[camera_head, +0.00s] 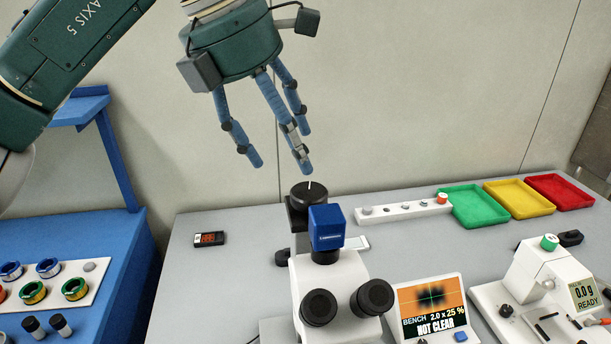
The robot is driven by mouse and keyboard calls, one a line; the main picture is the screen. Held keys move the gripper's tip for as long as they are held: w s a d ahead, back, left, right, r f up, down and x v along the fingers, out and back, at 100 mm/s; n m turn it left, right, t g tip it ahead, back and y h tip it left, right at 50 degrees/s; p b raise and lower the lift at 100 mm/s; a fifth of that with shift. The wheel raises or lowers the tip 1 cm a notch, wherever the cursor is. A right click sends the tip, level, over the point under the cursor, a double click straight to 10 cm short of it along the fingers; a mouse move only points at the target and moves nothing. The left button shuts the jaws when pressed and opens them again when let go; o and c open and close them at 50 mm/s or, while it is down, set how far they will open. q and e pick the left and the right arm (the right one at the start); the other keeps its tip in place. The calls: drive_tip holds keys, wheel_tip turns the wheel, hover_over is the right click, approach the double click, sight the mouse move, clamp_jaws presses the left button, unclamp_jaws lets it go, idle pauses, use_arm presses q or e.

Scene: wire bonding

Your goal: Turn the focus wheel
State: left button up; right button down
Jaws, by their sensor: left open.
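A white microscope (335,280) with two black eyepieces and a blue camera block (326,228) stands on the grey bench. A black round wheel (304,196) with a white mark tops the column behind it; it looks like the focus wheel. A smaller dark knob (283,257) sits at the microscope's left side. My left gripper (282,158) hangs above the black wheel, its blue fingers spread, open and empty. Its nearest fingertip appears just above the wheel; the exact gap is hard to tell. A small screen (432,308) reads "BENCH 2.0 x 25 %" and "NOT CLEAR". My right gripper is not in view.
Green (474,207), yellow (519,198) and red (560,192) trays stand at the back right, beside a white strip of small parts (404,210). A white machine (545,275) is at right. A small black device (209,239) lies left. A blue stand (110,260) holds wire spools.

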sight(310, 190)
use_arm(q)
drive_tip(key=p+x, duration=0.1)
drive_tip(key=x, duration=0.7)
drive_tip(key=shift+w+d+f+p, duration=0.1)
drive_tip(key=shift+f+p, duration=0.1)
drive_tip(key=shift+p, duration=0.1)
drive_tip(key=shift+d+f, duration=0.1)
drive_tip(key=shift+f, duration=0.15)
drive_tip(key=c, duration=1)
drive_tip(key=shift+c, duration=0.5)
drive_tip(key=m+g, duration=0.1)
drive_tip(key=m, duration=0.1)
drive_tip(key=shift+w+r+m+h, duration=0.1)
drive_tip(key=shift+m+h, duration=0.2)
drive_tip(key=shift+w+m+g+p, duration=0.1)
drive_tip(key=shift+m+g+p, duration=0.7)
drive_tip(key=shift+m, duration=1)
